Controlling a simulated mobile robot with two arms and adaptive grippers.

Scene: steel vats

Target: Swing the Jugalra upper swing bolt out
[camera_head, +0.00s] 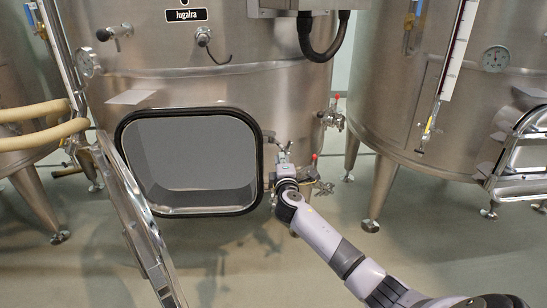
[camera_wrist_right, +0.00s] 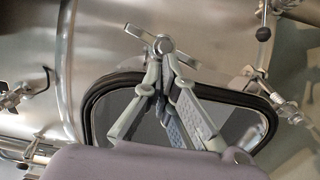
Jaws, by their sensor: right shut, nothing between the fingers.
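The Jugalra vat (camera_head: 225,85) carries a black name plate and a rounded rectangular manway (camera_head: 190,160) with a black gasket. Its door (camera_head: 135,215) stands swung open at the left. My right gripper (camera_head: 284,172) is at the manway's right edge, partly hidden by its own wrist. The upper swing bolt (camera_head: 283,152) shows just above it. In the right wrist view the gripper (camera_wrist_right: 160,76) has its fingertips together, with nothing between them. A bolt with a cross-armed handle (camera_wrist_right: 164,45) is right at the fingertips; whether they touch I cannot tell. My left gripper is out of view.
A red-handled valve (camera_head: 314,162) sits close to the right of my gripper. Another valve (camera_head: 333,119) is higher on the vat. A second fitting (camera_wrist_right: 287,108) shows beside the manway in the wrist view. A neighbouring vat (camera_head: 400,110) stands at the right.

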